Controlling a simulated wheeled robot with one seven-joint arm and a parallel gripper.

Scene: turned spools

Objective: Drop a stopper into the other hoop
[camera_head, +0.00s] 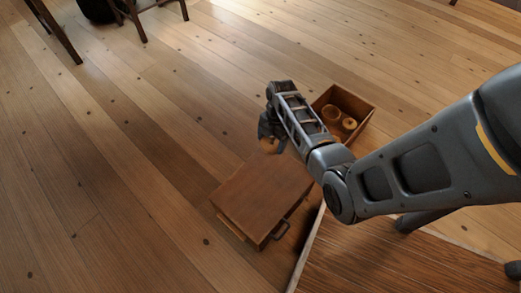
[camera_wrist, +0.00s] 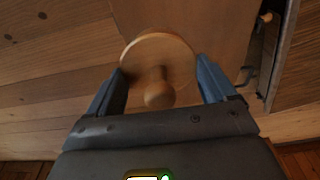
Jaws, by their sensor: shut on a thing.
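My gripper (camera_head: 270,130) is shut on a turned wooden stopper (camera_wrist: 150,46), a pale round disc with a knob (camera_wrist: 159,96) facing the wrist camera. The disc sits between the two blue-grey fingers (camera_wrist: 160,72). In the head view only a small part of the stopper (camera_head: 268,146) shows below the gripper, above the far edge of a brown wooden box. Round wooden pieces (camera_head: 331,113) (camera_head: 349,124) lie in an open wooden crate; I cannot tell whether they are stoppers or hoops. I make out no hoop clearly in either view.
The brown box (camera_head: 262,190) has a flat top and a dark handle (camera_head: 280,231) at its near right. The open crate (camera_head: 367,117) stands behind my arm. A wooden surface (camera_head: 390,262) fills the lower right. Plank floor is clear at left; chair legs stand far back.

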